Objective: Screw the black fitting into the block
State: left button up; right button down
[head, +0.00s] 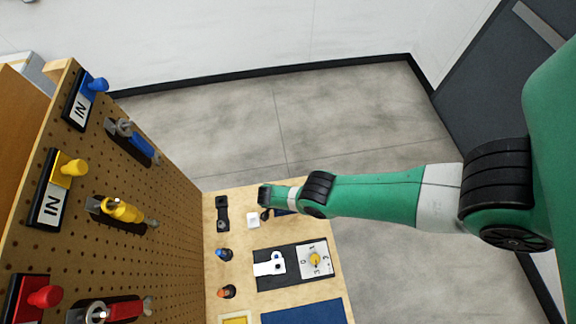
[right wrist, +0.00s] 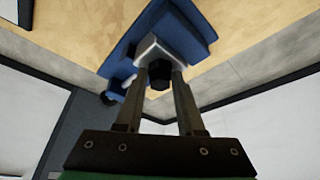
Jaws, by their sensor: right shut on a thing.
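The black fitting (right wrist: 159,78) shows as a dark hexagonal head between the fingertips of my right gripper (right wrist: 160,70) in the right wrist view. The gripper is shut on it. Directly behind it is the pale block (right wrist: 152,46), set in a blue holder (right wrist: 190,32). The fitting lines up with the block's near face; I cannot tell how deep it sits. In the head view, my right gripper (head: 265,214) is over the table's far part, with the blue holder (head: 284,212) partly hidden under my arm. My left gripper is not in view.
A small white piece (head: 253,220) and a dark bracket (head: 222,213) lie left of my gripper. A black plate (head: 288,281) with white parts, blue and orange pieces and a blue mat (head: 305,313) lie nearer. A pegboard (head: 150,205) with tools stands left.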

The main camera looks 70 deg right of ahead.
jog(key=shift+f+m+y+b, duration=0.15)
jog(key=shift+m+y+b, duration=0.15)
jog(key=shift+m+b, duration=0.4)
jog(key=shift+m+g, duration=0.3)
grip_release()
jog(key=shift+r, duration=0.25)
notch_tip(320, 180, up, 7)
jog(key=p, duration=0.7)
jog(key=shift+f, duration=0.1)
